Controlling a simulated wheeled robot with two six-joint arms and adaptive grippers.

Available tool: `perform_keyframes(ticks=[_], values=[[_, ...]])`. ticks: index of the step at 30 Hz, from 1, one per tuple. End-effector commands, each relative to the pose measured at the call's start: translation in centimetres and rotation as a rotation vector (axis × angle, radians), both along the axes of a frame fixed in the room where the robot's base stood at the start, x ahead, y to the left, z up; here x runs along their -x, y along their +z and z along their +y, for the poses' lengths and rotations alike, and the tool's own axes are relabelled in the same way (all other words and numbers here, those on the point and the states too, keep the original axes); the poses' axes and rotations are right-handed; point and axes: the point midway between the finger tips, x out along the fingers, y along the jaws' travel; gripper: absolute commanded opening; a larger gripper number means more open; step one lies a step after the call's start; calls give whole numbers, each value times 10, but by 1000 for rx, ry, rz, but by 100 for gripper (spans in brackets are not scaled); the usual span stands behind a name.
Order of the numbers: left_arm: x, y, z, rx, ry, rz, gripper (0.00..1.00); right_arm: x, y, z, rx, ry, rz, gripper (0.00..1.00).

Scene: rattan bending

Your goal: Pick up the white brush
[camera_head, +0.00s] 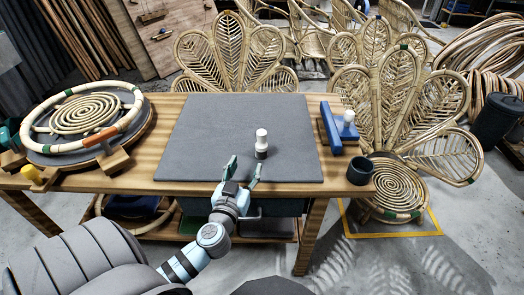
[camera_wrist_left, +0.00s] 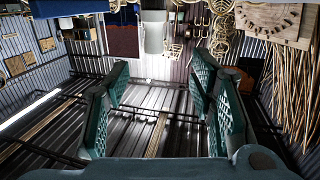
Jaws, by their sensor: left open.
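A small white brush-like piece (camera_head: 261,138) with a dark lower part stands upright on the grey mat, near the mat's front edge. My left gripper (camera_head: 244,169) is open and empty at the front edge of the table, just in front of the white piece and slightly left of it. The fingers point up and stay apart from it. In the left wrist view the open fingers (camera_wrist_left: 160,88) show nothing between them, and the brush is not seen there. My right gripper is not in view.
The grey mat (camera_head: 215,130) is otherwise clear. A blue block (camera_head: 331,128) and a white-topped piece (camera_head: 348,119) stand right of it, with a dark cup (camera_head: 360,171) near the corner. A round rattan frame (camera_head: 85,118) lies at left. Rattan chairs stand behind.

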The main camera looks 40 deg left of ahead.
Motion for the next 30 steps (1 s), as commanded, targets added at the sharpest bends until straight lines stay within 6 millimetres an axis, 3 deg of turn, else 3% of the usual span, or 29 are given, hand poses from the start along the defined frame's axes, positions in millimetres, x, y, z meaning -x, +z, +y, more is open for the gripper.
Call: perform_keyframes(ticks=[5,10,21,30], values=[[-33,17,5,0,-37,-63,50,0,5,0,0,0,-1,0],[-75,16,22,2,-36,-60,50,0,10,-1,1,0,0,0],[-132,8,46,3,-36,-58,50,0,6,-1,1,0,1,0],[-141,8,50,3,-37,-57,47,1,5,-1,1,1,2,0]])
